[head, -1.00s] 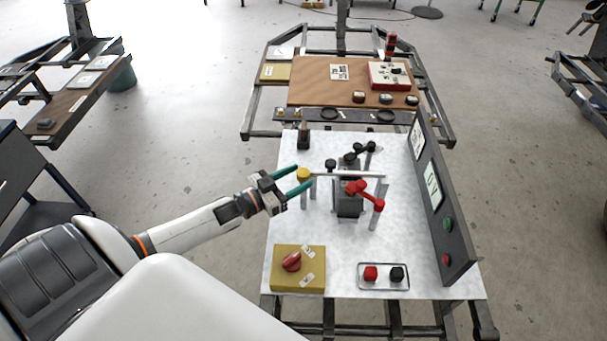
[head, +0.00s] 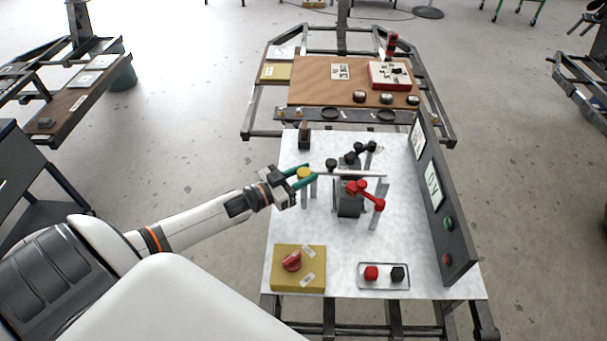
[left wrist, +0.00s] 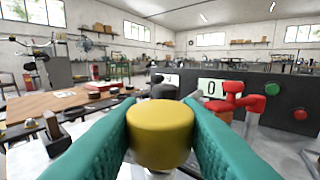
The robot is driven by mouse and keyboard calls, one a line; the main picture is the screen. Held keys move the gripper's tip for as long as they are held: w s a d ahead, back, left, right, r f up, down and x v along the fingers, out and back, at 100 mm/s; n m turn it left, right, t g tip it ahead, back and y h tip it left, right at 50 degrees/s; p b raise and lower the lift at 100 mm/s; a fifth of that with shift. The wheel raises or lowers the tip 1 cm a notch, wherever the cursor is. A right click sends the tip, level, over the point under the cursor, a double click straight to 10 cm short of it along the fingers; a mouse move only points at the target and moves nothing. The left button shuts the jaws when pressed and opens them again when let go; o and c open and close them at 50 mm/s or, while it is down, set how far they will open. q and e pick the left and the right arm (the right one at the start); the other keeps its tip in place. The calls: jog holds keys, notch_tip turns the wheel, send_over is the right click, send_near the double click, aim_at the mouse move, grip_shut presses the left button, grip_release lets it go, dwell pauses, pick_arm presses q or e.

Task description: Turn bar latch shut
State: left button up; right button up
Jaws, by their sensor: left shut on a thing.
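The bar latch is a pale horizontal bar (head: 345,174) with a yellow knob (head: 304,173) at its left end, above the white table. My left gripper (head: 302,177) has its two green fingers shut on the yellow knob. In the left wrist view the yellow knob (left wrist: 161,132) sits between both fingers and touches them. A dark block (head: 350,205) with a red handle (head: 366,192) stands under and beside the bar. The red handle also shows in the left wrist view (left wrist: 235,92). The far end of the bar is hidden in the wrist view. My right gripper is not in view.
A dark upright panel (head: 445,215) with green and red buttons borders the table's right side. A yellow box with a red knob (head: 292,261) and a tray with red and black knobs (head: 384,287) sit at the front. A small dark post (head: 304,140) stands at back left.

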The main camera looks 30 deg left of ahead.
pick_arm(q)
jog(key=m+g+h+b, duration=0.1)
jog(key=h+b, duration=0.1)
jog(key=m+g+h+b, duration=0.1)
jog(key=m+h+b, duration=0.1)
jog(key=shift+w+f+g+h, duration=0.1)
jog(key=shift+f+g+h, duration=0.1)
jog(key=shift+g+h, duration=0.15)
jog(key=shift+r+m+g+h+b, duration=0.15)
jog(key=shift+m+g+h+b, duration=0.3)
jog(key=shift+m, duration=0.15)
jog(key=shift+r, duration=0.1)
jog(key=o, duration=1)
jog(key=shift+c, duration=0.2)
jog(key=v, duration=1.2)
